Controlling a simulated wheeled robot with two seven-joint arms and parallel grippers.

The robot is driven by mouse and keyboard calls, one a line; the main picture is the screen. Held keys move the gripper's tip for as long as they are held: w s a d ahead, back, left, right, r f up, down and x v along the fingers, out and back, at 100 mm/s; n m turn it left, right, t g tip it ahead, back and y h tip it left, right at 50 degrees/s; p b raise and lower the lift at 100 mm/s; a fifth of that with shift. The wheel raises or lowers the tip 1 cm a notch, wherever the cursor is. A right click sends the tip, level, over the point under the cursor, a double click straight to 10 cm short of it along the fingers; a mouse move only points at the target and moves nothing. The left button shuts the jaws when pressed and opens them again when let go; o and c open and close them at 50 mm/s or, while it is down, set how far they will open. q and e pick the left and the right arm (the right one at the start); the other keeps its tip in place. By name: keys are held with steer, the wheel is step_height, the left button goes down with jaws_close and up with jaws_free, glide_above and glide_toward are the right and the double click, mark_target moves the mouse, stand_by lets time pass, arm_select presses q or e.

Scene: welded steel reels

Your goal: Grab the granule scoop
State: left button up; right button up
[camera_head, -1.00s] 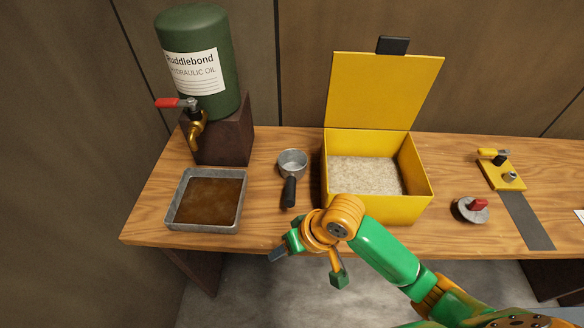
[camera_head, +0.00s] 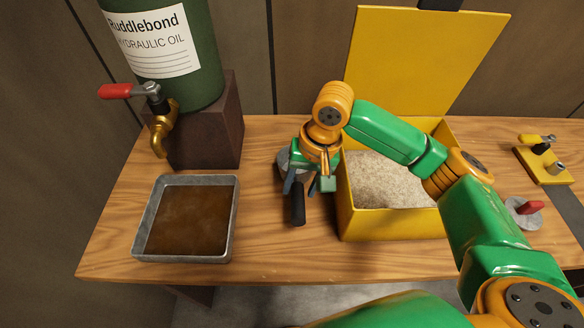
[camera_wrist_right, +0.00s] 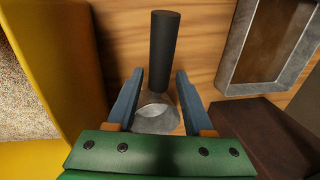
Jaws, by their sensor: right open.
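The granule scoop is a grey metal cup with a black handle (camera_head: 299,210), lying on the wooden bench between the oil tray and the yellow box. In the head view my right gripper (camera_head: 300,186) is above the scoop and hides most of its cup. In the right wrist view the open fingers (camera_wrist_right: 159,76) point down on either side of the scoop, with the handle (camera_wrist_right: 165,48) running between and past the tips. The cup (camera_wrist_right: 156,119) shows between the fingers, near the palm. Nothing is held. My left gripper is not in view.
The yellow box (camera_head: 385,225) of pale granules stands open, close right of the gripper. A metal tray (camera_head: 233,225) of brown oil is on the left, below a brass tap (camera_head: 163,135) on the green drum (camera_head: 200,80). A red-handled disc (camera_head: 525,211) lies right.

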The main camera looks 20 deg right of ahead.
steer(key=shift+s+a+f, duration=0.1)
steer(key=shift+s+f, duration=0.1)
steer(key=shift+f, duration=0.25)
steer(key=f, duration=0.4)
steer(key=w+a+f, duration=0.1)
steer(key=shift+f+p, duration=0.4)
steer(key=shift+c, duration=0.7)
steer(key=shift+r, duration=0.1)
jaws_close()
